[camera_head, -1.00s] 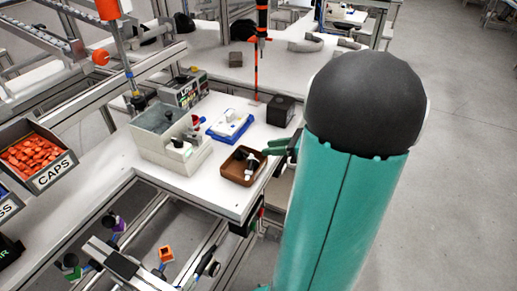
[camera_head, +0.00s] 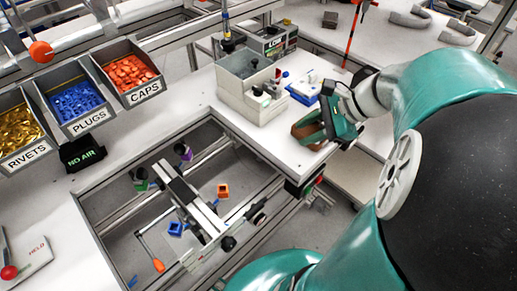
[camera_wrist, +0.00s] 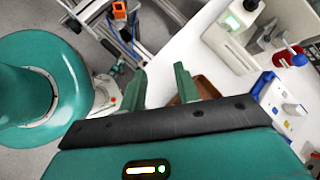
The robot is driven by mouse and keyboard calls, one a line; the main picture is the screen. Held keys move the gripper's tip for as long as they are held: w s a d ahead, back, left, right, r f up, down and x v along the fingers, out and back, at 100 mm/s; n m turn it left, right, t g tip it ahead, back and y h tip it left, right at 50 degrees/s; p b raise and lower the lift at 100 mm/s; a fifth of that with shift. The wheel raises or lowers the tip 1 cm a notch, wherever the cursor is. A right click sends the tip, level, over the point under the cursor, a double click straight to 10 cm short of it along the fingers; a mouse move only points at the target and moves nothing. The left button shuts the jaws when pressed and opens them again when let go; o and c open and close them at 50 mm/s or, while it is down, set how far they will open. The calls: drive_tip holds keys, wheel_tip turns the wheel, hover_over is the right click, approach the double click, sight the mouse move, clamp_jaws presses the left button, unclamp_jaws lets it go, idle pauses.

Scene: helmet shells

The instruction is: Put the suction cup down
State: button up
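My gripper (camera_head: 334,122) is over the front right corner of the white table, at the brown tray (camera_head: 303,131). In the wrist view its two green fingers (camera_wrist: 160,76) stand apart with nothing visible between them. The tray (camera_wrist: 207,87) is partly hidden behind the right finger there. I cannot make out a suction cup for certain. The inside of the tray is mostly covered by my gripper in the head view.
A pale divided bin (camera_head: 250,97) and a blue-and-white fixture (camera_head: 300,92) stand behind the tray. Bins of caps (camera_head: 131,72), plugs (camera_head: 75,102) and rivets (camera_head: 18,128) line the left. A metal rail frame (camera_head: 180,190) fills the opening in front.

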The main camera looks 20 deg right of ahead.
drive_tip(key=s+a+r+n+h, duration=0.2)
drive_tip(key=a+n+h, duration=0.1)
drive_tip(key=a+n, duration=0.4)
drive_tip(key=s+a+r+n+h, duration=0.2)
drive_tip(key=a+n, duration=0.6)
drive_tip(key=n, duration=0.5)
drive_tip(key=shift+h, duration=0.9)
